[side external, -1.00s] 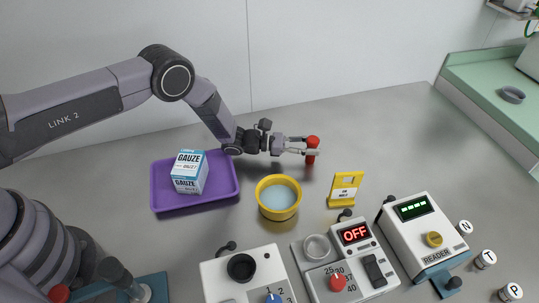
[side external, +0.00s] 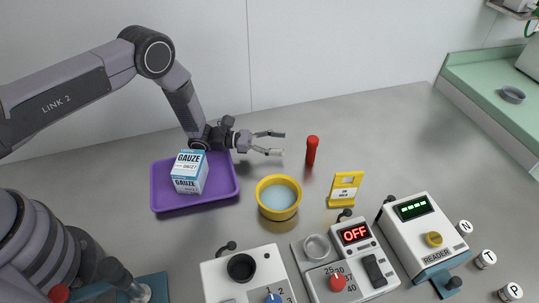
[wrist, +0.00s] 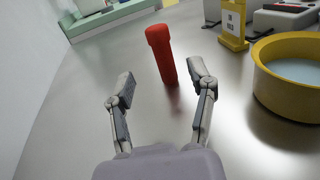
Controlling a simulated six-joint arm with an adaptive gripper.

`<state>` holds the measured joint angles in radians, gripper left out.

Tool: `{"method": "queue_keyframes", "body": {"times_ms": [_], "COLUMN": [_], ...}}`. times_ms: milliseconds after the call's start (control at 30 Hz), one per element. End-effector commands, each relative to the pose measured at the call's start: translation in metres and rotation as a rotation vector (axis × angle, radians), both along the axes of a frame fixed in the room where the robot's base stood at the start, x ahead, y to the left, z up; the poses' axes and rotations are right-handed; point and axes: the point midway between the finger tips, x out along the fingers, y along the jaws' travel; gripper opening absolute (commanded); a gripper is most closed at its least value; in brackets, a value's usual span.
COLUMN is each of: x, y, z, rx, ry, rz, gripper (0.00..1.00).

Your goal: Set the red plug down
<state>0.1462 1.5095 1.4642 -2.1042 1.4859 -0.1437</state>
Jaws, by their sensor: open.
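The red plug (side external: 312,151) stands upright on the grey table, behind and to the right of the yellow bowl. It also shows in the wrist view (wrist: 161,54), beyond my fingertips and standing free. My gripper (side external: 276,143) is to the left of the plug, level with it and low over the table. Its two fingers are spread with nothing between them, and a clear gap separates them from the plug. In the wrist view my gripper (wrist: 162,90) is open and empty.
A yellow bowl (side external: 278,212) of pale liquid stands in front. A purple tray (side external: 224,192) holds a gauze box (side external: 190,172). A yellow sign (side external: 345,190) stands right of the bowl. Devices, one reading OFF (side external: 355,234), line the front. The table right of the plug is clear.

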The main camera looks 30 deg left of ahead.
Motion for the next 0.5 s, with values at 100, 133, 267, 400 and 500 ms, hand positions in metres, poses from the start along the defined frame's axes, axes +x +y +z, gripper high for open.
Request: {"method": "queue_keyframes", "body": {"times_ms": [100,133,267,400,500], "x": [-0.007,-0.008,-0.012,-0.012,-0.017], "y": [0.019,0.022,0.031,0.029,0.024], "z": [0.0,0.0,0.003,0.032,0.086], "rx": [0.001,0.001,0.001,0.026,0.082], "ry": [0.001,0.0,-0.004,-0.046,-0.13], "rz": [0.003,0.002,-0.003,-0.062,-0.174], "gripper": [0.56,0.56,0.56,0.56,0.56]}}
